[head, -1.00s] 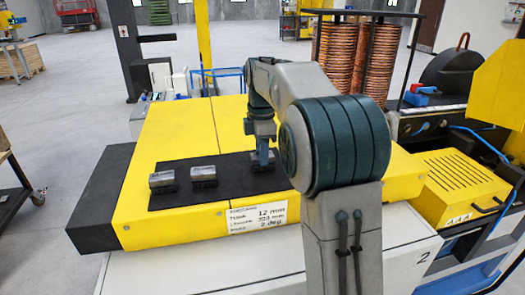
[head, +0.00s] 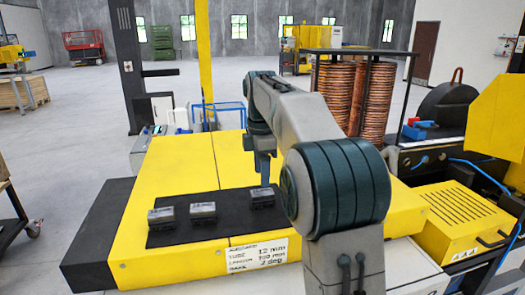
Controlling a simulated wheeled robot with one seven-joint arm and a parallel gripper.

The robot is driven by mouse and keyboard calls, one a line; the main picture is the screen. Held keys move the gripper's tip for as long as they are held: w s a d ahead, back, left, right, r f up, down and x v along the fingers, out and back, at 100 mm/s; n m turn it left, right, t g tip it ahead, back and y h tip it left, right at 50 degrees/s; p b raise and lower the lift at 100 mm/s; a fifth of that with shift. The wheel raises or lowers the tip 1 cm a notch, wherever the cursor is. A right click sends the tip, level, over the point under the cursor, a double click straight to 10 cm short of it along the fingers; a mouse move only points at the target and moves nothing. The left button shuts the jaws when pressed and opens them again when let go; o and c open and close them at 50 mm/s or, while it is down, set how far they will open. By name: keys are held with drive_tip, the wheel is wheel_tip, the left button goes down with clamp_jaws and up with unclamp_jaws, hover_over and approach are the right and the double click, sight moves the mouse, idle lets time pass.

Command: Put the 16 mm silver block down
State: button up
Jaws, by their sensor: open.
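Three silver blocks rest on a black mat (head: 225,228) on top of the yellow machine. The right block (head: 262,198) sits just below my gripper (head: 265,180). The middle block (head: 203,210) and the left block (head: 161,216) stand to its left, apart from each other. Their size markings are too small to read, so I cannot tell by marking which is the 16 mm one. My gripper points down, open, with its fingertips close above the right block. The exact gap between fingertips and block is hard to tell.
The yellow machine top (head: 180,165) is clear behind the mat. A white label (head: 257,254) is on its front. Copper tube coils (head: 370,95) stand behind my arm. A yellow slotted box (head: 455,215) and blue hoses are at the right.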

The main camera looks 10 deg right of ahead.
sight(262, 192)
wheel_tip(262, 192, up, 6)
drive_tip(key=r, duration=0.1)
drive_tip(key=s+f+m+t, duration=0.1)
drive_tip(key=s+f+m, duration=0.1)
drive_tip(key=s+m, duration=0.3)
drive_tip(key=s+f+m+t, duration=0.1)
drive_tip(key=s+f+m, duration=0.2)
drive_tip(key=s, duration=0.5)
drive_tip(key=s+f+m+t, duration=0.2)
drive_tip(key=s+f+m, duration=0.8)
drive_tip(key=s, duration=0.5)
wheel_tip(262, 192, down, 3)
drive_tip(key=shift+a+r+p, duration=0.1)
drive_tip(key=shift+a+p, duration=0.05)
drive_tip(key=shift+p, duration=0.15)
